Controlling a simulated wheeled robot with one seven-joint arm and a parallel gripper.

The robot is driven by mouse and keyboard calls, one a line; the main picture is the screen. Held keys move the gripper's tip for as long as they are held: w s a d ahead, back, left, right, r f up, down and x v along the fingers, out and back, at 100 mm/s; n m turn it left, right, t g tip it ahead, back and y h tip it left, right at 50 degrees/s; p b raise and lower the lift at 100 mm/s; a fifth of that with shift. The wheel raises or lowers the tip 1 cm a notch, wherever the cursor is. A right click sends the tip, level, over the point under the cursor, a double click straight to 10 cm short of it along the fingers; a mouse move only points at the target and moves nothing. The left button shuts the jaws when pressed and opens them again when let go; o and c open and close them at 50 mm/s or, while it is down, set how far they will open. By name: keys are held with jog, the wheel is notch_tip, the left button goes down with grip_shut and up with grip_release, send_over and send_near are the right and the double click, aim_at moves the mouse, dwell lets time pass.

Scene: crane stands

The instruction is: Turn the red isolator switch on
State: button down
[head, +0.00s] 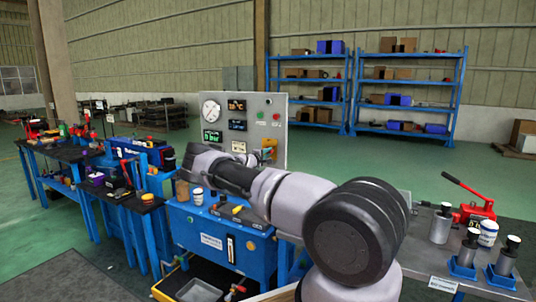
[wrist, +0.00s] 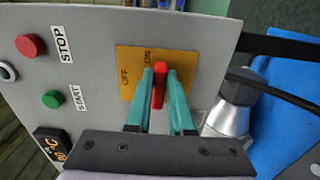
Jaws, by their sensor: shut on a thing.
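The red isolator switch handle (wrist: 159,84) sits on a yellow plate (wrist: 186,59) in the wrist view. OFF is printed at the plate's left and ON near its top. The handle runs up and down the picture, its upper end just right of and below the ON label. My gripper (wrist: 161,78) is shut on the handle, with one teal finger on each side. In the head view the yellow plate (head: 270,143) shows at the lower right of the grey panel (head: 245,103). My arm hides much of the area in front of it there.
A red STOP button (wrist: 31,46) and a green START button (wrist: 53,99) are left of the plate in the wrist view. A silver fitting (wrist: 229,118) with a black cable is close to the right finger. A blue bench (head: 215,238) stands below the panel.

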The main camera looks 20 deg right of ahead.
jog(key=shift+f, duration=0.15)
jog(key=c, duration=0.8)
grip_release()
jog(key=v, duration=1.1)
jog(key=shift+d, duration=0.1)
